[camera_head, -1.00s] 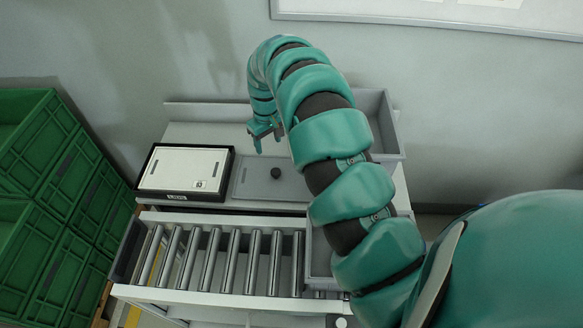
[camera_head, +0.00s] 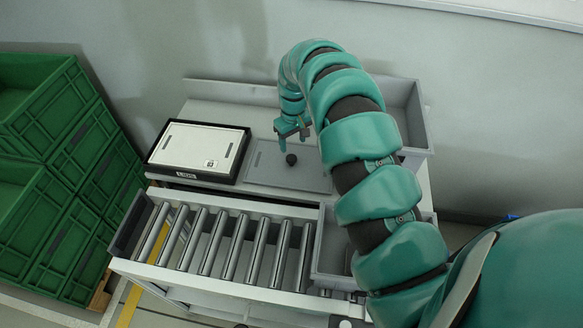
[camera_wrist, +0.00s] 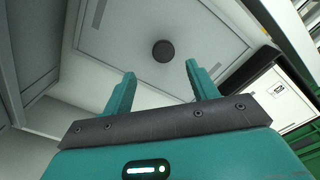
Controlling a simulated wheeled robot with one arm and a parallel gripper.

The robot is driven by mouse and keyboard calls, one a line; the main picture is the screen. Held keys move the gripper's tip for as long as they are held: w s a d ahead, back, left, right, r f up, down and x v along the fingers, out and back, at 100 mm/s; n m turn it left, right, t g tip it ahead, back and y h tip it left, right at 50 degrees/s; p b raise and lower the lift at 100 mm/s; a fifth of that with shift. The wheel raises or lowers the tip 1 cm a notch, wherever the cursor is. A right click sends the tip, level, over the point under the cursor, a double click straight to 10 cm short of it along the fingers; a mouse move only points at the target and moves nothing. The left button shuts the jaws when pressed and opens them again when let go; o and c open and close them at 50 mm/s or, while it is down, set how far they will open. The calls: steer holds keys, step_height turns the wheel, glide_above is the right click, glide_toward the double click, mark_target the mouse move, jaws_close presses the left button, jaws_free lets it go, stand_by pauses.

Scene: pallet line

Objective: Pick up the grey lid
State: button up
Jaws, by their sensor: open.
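The grey lid (camera_head: 309,177) lies flat on the white table, with a round dark knob (camera_head: 291,159) near its middle. In the wrist view the lid (camera_wrist: 120,40) fills the upper middle and its knob (camera_wrist: 163,50) shows just beyond the fingertips. My gripper (camera_head: 293,141) is above the lid at its far side, close to the knob. In the wrist view my gripper (camera_wrist: 160,80) has its two fingers apart, with nothing between them. The fingers do not touch the knob in that view.
A black-rimmed box with a white top (camera_head: 193,146) stands left of the lid. A grey bin (camera_head: 411,118) stands to the right. A roller conveyor (camera_head: 228,240) and another grey bin (camera_head: 333,245) are in front. Green crates (camera_head: 40,110) are stacked at far left.

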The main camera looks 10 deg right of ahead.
mark_target(292, 157)
steer(key=shift+f+p, duration=0.65)
steer(key=shift+f, duration=1.05)
steer(key=shift+s+a+f+p, duration=0.1)
steer(key=shift+a+f+p, duration=0.05)
steer(key=shift+f+p, duration=0.6)
steer(key=shift+a+f+p, duration=0.1)
steer(key=shift+f+p, duration=0.45)
steer(key=shift+f, duration=1.3)
steer(key=c, duration=1.1)
